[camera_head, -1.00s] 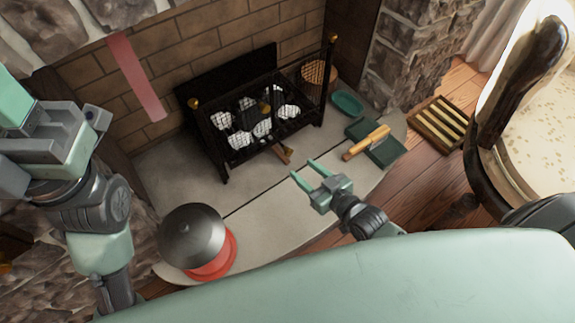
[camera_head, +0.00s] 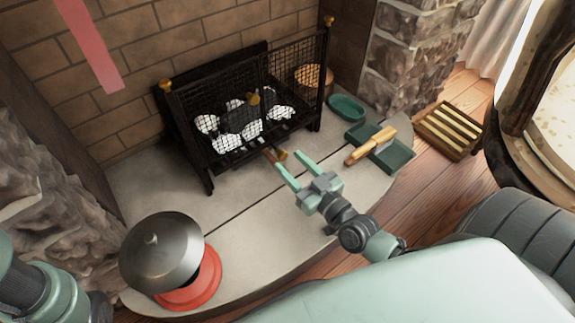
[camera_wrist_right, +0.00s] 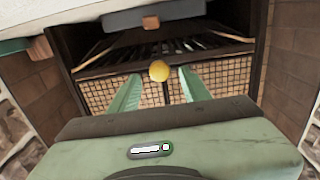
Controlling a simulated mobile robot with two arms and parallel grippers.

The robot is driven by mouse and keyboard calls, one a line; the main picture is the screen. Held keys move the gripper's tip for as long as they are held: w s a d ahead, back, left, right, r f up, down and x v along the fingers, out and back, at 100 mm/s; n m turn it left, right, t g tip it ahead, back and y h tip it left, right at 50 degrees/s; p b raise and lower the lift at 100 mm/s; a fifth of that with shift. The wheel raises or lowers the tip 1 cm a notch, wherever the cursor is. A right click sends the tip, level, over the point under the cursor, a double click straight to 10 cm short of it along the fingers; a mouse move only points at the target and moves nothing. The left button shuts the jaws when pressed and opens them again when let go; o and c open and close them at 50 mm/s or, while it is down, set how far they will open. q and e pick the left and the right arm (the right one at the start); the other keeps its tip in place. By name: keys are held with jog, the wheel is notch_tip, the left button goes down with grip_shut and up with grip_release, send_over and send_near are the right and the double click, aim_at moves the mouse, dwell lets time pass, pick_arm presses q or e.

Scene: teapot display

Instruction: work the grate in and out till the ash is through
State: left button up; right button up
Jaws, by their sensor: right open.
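The grate (camera_head: 207,163) is a black metal basket with mesh sides, holding pale whitish lumps (camera_head: 252,130). In the right wrist view the yellow knob (camera_wrist_right: 159,71) shows between the two open fingers, with the dark grate bars (camera_wrist_right: 190,43) behind. Contact with the knob cannot be told. Of my left arm only a link shows at lower left; its gripper is out of frame.
A grey domed lid on a red base (camera_head: 190,290) stands at the hearth's front left. A green dish (camera_head: 346,107), a dark green tray (camera_head: 396,157) with a wooden-handled brush (camera_head: 371,147), and a slatted wooden rack (camera_head: 449,128) lie right.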

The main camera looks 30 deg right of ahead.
jog(key=shift+w+a, duration=0.15)
jog(key=shift+w, duration=0.75)
grip_shut()
dwell(0.8)
